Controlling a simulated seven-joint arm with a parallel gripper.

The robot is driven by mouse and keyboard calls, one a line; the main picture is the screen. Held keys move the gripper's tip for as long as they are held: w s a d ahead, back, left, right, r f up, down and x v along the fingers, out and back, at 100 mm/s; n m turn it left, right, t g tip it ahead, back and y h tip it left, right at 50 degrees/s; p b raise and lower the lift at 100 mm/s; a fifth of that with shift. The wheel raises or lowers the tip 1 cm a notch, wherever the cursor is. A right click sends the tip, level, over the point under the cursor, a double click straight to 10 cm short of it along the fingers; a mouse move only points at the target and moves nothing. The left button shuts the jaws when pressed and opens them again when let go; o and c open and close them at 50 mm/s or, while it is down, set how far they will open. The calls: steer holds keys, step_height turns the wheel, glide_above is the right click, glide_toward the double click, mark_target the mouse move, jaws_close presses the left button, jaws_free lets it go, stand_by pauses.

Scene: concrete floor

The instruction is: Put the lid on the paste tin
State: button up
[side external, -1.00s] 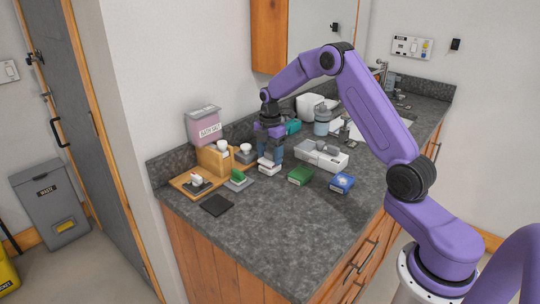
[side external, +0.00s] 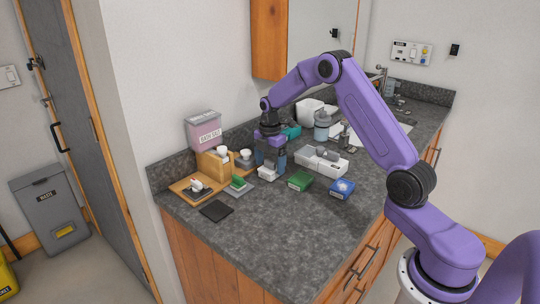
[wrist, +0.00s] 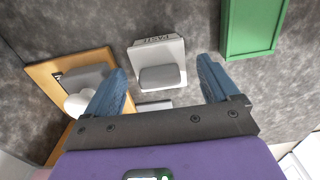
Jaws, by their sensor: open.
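The white paste tin (side external: 267,172) stands on the grey counter under my gripper. In the wrist view a white square piece with dark lettering on its edge (wrist: 157,49) lies ahead of the fingers, with a grey block (wrist: 160,78) on it. The grey block may be the lid's handle; where lid and tin meet is not clear. My gripper (side external: 271,160) is open and points down over the tin. In the wrist view the blue fingers of my gripper (wrist: 162,88) are wide apart, with the grey block between and slightly beyond them, showing no contact.
A green box (side external: 300,180) and a blue box (side external: 342,188) stand to the right. A white tray (side external: 322,166) is behind them. A wooden tray (side external: 181,189) and a green block (side external: 238,182) are to the left. A dark mat (side external: 216,210) lies in front.

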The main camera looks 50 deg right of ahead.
mark_target(270, 161)
step_height(270, 161, up, 12)
steer(key=r, duration=0.1)
steer(key=s+a+r+m, duration=0.1)
steer(key=s+a, duration=0.6)
steer(key=a, duration=0.6)
steer(key=s+a+m, duration=0.2)
steer(key=s+a, duration=0.3)
steer(key=s, duration=0.6)
steer(key=s+a+m, duration=0.1)
steer(key=s+a, duration=0.3)
steer(key=s, duration=0.7)
steer(key=s+d+f+m, duration=0.1)
steer(key=s+d+f, duration=0.1)
steer(key=s, duration=0.8)
steer(key=shift+s+d+f, duration=0.35)
